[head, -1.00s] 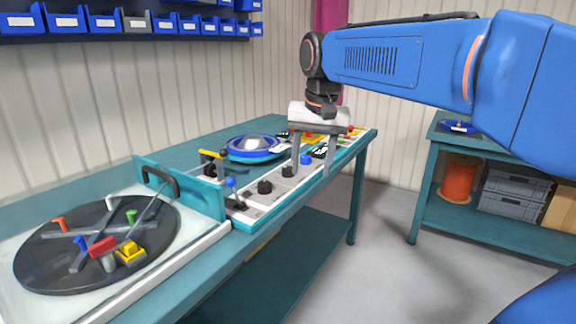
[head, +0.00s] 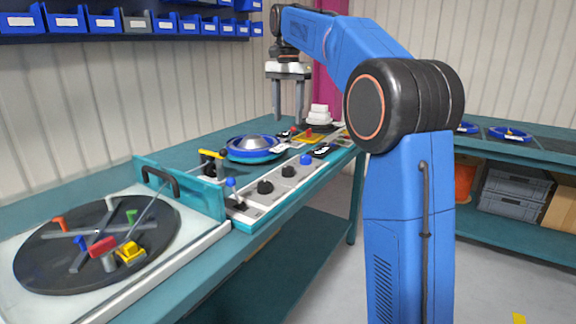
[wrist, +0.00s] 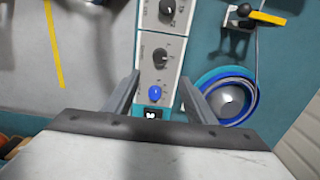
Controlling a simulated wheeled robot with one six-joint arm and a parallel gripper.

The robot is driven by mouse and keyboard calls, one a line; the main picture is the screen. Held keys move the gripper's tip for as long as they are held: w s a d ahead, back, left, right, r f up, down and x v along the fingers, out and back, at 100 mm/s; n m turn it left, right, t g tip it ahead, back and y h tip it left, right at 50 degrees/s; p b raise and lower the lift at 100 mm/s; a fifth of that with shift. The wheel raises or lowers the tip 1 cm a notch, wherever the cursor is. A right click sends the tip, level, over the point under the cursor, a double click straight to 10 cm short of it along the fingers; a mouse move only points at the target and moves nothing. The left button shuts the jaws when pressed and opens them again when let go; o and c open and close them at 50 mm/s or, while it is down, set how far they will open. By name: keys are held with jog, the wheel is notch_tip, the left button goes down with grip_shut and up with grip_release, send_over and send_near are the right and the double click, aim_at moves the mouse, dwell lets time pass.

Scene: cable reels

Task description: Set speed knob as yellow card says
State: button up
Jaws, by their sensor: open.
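The control panel (head: 262,203) on the bench front carries two black knobs (head: 265,187) (head: 288,171) and a blue knob (head: 306,159). Their labels are too small to read. In the wrist view the black knobs (wrist: 166,8) (wrist: 160,56) have white pointer marks, and the blue knob (wrist: 155,93) lies in line with the space between my fingers. My gripper (head: 288,117) is open and empty, pointing down above the bench, apart from the knobs.
A blue reel with a silver dome (head: 255,146) sits beside the panel. A yellow-handled lever (head: 212,156) and a turntable (head: 60,256) with coloured blocks stand to the left. A white stacked object (head: 319,116) stands at the bench's far end.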

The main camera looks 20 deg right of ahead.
aim_at(288, 168)
notch_tip(288, 168, down, 17)
jog(key=shift+f, duration=0.15)
dwell(0.5)
jog(key=c, duration=1)
